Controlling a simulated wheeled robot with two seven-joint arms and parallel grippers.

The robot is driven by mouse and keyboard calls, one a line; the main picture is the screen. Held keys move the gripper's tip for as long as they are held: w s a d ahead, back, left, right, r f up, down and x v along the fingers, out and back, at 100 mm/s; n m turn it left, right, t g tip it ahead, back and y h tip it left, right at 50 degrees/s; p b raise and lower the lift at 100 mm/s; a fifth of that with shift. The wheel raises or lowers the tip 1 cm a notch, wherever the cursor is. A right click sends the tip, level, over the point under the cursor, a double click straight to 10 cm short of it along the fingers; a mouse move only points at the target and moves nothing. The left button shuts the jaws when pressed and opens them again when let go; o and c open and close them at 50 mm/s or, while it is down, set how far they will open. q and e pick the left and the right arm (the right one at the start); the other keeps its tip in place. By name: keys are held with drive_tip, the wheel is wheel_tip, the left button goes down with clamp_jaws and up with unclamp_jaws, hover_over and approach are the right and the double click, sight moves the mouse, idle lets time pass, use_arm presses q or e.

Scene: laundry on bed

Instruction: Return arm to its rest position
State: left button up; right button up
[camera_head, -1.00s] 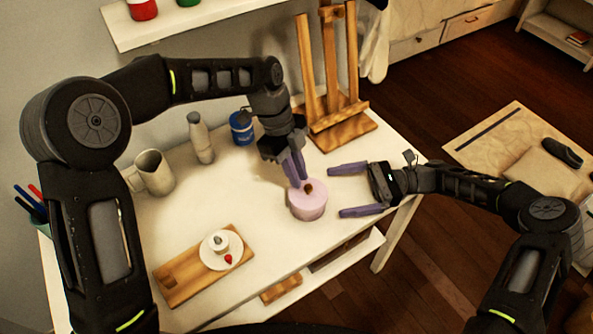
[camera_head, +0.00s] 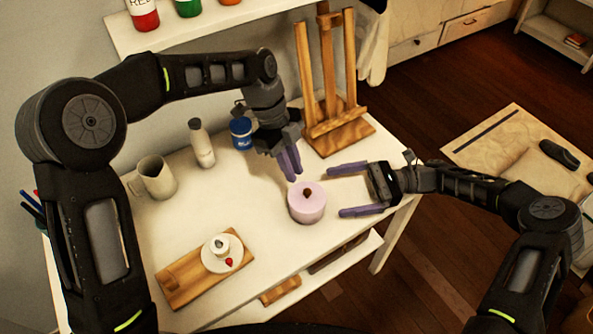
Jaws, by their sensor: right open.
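My left arm comes in from the left and its gripper (camera_head: 291,176) points down over the white table, just behind a pink round object (camera_head: 307,205) with a dark hole in its top. The left gripper's two fingers look close together, and I cannot tell whether a gap is left between them. Nothing shows in them. My right gripper (camera_head: 338,191) reaches in from the right with its fingers wide apart and empty, just to the right of the pink object. The pink object stands on the table between both grippers.
A wooden board (camera_head: 180,283) with a white plate (camera_head: 215,262) lies at the front left of the table. A mug (camera_head: 158,178), a bottle (camera_head: 202,145) and a blue jar (camera_head: 240,135) stand behind. A wooden easel (camera_head: 335,100) stands at the back right. A shelf (camera_head: 190,28) with paint jars hangs above.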

drive_tip(key=shift+r, duration=0.55)
use_arm(q)
drive_tip(key=shift+w+a+r, duration=0.15)
drive_tip(key=shift+a+r, duration=0.1)
drive_tip(key=shift+r, duration=0.35)
use_arm(e)
drive_tip(key=shift+a, duration=0.1)
use_arm(q)
drive_tip(key=shift+r+p, duration=0.1)
drive_tip(key=shift+p, duration=0.2)
use_arm(e)
drive_tip(key=shift+w+r, duration=0.1)
